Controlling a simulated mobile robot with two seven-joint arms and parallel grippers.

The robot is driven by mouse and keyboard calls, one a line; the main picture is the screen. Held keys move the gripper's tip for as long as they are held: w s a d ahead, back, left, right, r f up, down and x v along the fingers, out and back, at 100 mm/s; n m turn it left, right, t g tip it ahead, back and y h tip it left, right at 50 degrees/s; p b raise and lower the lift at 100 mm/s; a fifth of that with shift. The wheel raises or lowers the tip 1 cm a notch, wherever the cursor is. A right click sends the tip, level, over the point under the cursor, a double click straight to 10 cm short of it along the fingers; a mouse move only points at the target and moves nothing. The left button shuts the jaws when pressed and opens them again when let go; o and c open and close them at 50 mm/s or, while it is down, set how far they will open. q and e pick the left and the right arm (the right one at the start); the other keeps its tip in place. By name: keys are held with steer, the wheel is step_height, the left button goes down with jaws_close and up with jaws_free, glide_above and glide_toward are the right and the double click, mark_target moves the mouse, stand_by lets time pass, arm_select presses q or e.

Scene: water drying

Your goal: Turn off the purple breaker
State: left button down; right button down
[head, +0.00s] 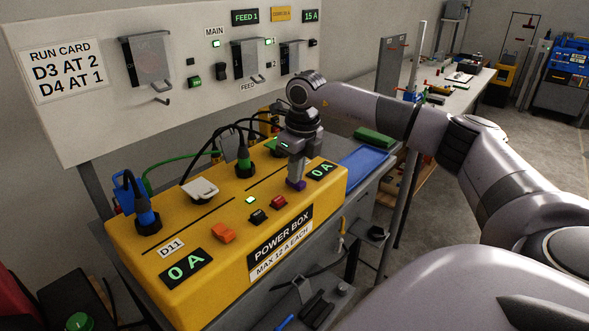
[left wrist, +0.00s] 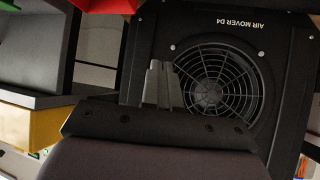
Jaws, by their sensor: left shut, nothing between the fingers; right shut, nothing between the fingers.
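The yellow power box (head: 180,285) carries a row of rocker breakers on its top. The purple breaker (head: 296,185) is at the right end of the row, partly hidden by my right gripper. My right gripper (head: 297,176) is shut and empty, pointing down directly at the purple breaker; I cannot tell whether it touches it. The breaker's tilt is too small to read. The display beside it (head: 321,171) reads 0 A. My left gripper (left wrist: 162,85) is shut and empty in the left wrist view, in front of a black air mover (left wrist: 210,82) marked D4.
An orange breaker (head: 222,233), a black breaker (head: 257,216) and a red breaker (head: 278,202) sit left of the purple one. Plugs with blue (head: 146,216) and green (head: 244,168) parts stand on the box. A panel with a run card (head: 63,71) rises behind.

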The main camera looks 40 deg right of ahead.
mark_target(302, 185)
steer(key=shift+s+d+r+p, duration=0.15)
steer(key=shift+s+p, duration=0.1)
steer(key=shift+p, duration=0.25)
step_height(302, 185, up, 4)
steer(key=p, duration=0.3)
step_height(302, 185, up, 10)
steer(key=s, duration=0.1)
steer(key=shift+s+f+b, duration=0.15)
steer(key=shift+f+b, duration=0.05)
steer(key=shift+b, duration=0.15)
